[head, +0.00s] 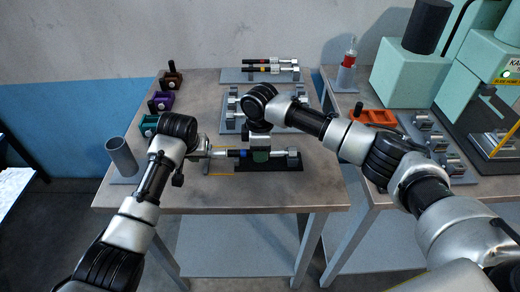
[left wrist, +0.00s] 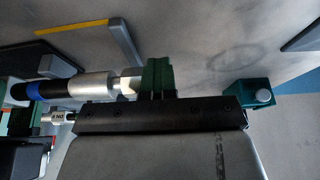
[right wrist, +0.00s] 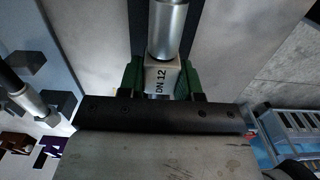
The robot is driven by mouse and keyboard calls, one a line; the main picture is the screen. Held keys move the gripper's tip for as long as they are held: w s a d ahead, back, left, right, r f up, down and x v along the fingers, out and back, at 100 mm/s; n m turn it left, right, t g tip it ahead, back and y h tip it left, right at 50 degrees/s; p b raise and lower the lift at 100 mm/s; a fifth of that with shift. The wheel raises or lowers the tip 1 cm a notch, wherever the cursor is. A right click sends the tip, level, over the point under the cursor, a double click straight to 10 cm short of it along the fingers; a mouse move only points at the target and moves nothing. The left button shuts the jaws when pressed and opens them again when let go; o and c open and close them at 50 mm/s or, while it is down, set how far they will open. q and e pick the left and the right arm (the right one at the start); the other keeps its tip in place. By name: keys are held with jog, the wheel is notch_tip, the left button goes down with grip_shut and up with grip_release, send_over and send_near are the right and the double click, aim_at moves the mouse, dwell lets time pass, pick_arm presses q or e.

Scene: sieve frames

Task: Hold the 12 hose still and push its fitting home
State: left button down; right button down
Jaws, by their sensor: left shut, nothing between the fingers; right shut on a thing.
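The 12 hose (head: 237,153), dark with a blue band, lies left to right over a black base (head: 286,167). Its blue band also shows in the left wrist view (left wrist: 36,90). At its left end is a silver fitting (left wrist: 95,85) with a pale tip. My left gripper (left wrist: 158,78) is shut and empty, its green fingers at that tip; whether they touch cannot be told. My right gripper (right wrist: 160,80) is shut on the hose at a pale collar marked DN 12 (right wrist: 160,82). A silver cylinder (right wrist: 167,30) extends from the collar. How deep the fitting sits cannot be seen.
Behind are a grey rack of metal parts (head: 232,124) and a tray with two other hoses (head: 247,77). Brown, purple and green boxes (head: 149,126) line the left edge, near a grey cup (head: 121,157). A second bench with an orange holder (head: 372,117) stands right.

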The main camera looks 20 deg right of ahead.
pick_arm(q)
jog(key=shift+a, duration=0.15)
pick_arm(e)
jog(key=shift+a, duration=0.1)
pick_arm(q)
jog(key=shift+a, duration=0.1)
notch_tip(320, 180, up, 8)
jog(key=a, duration=0.1)
jog(key=shift+w, duration=0.2)
dwell(0.6)
pick_arm(e)
jog(key=c, duration=0.7)
grip_release()
